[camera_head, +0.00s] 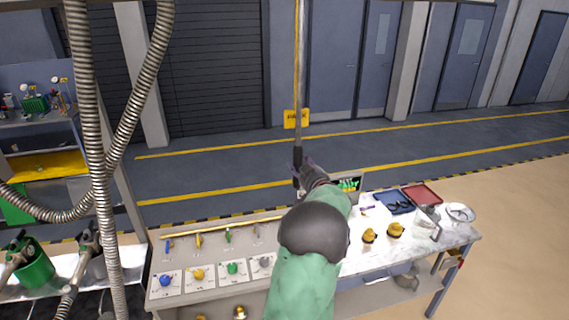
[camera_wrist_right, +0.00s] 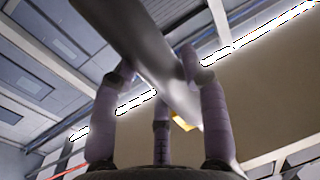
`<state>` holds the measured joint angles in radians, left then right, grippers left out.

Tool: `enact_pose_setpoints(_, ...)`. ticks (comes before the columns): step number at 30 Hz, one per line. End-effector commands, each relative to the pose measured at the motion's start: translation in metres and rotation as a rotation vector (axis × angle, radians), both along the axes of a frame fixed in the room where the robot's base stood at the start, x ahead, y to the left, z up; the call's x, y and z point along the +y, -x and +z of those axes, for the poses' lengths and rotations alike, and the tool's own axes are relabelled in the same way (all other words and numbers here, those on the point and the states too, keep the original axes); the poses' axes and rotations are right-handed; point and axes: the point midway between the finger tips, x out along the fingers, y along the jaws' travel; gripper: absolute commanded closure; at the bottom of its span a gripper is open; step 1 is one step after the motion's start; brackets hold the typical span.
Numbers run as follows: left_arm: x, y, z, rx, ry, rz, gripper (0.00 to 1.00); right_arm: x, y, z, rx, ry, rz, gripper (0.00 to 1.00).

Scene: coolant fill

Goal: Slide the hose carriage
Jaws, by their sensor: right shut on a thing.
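In the right wrist view the rod (camera_wrist_right: 140,50) passes at a slant between the gripper's fingers (camera_wrist_right: 160,85). Ribbed metal hoses (camera_head: 92,130) hang at the left of the head view, well apart from the right gripper. No carriage can be made out. My left gripper is not in view.
A white bench (camera_head: 455,232) carries colored knobs, yellow fittings, a blue tray (camera_head: 394,202) and a red tray (camera_head: 422,195). Nozzles and a green bucket (camera_head: 34,265) stand at the lower left. Open floor lies behind the bench.

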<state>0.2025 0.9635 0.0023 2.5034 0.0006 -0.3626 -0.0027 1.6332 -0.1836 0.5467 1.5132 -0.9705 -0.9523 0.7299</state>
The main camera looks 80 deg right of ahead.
Motion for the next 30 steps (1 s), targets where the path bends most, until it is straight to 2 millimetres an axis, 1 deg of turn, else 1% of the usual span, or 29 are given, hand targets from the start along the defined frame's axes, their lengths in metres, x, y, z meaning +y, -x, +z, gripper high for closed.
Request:
enact_pose_setpoints(1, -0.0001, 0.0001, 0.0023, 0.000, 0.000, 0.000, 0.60, -0.0029, 0.0046, 0.0031, -0.002, 0.004, -0.003, 1.00)
enact_pose_setpoints(4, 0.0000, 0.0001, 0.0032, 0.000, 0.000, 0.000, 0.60, -0.0049, 0.0078, 0.0027, -0.002, 0.005, -0.002, 1.00)
enact_pose_setpoints(15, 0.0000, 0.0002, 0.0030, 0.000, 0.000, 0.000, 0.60, -0.0053, 0.0083, 0.0025, -0.003, 0.005, 0.000, 1.00)
enact_pose_setpoints(16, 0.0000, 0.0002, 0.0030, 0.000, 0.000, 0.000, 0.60, -0.0053, 0.0083, 0.0026, -0.004, 0.006, 0.000, 0.50)
enact_pose_setpoints(17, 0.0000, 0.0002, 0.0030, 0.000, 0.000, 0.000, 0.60, -0.0052, 0.0082, 0.0025, -0.003, 0.005, 0.000, 0.42)
enact_pose_setpoints(18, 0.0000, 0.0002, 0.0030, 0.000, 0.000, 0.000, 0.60, -0.0052, 0.0082, 0.0024, -0.002, 0.006, 0.000, 0.31)
enact_pose_setpoints(30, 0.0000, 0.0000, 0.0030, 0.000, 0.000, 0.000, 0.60, -0.0028, 0.0098, 0.0011, -0.001, 0.003, 0.001, 0.31)
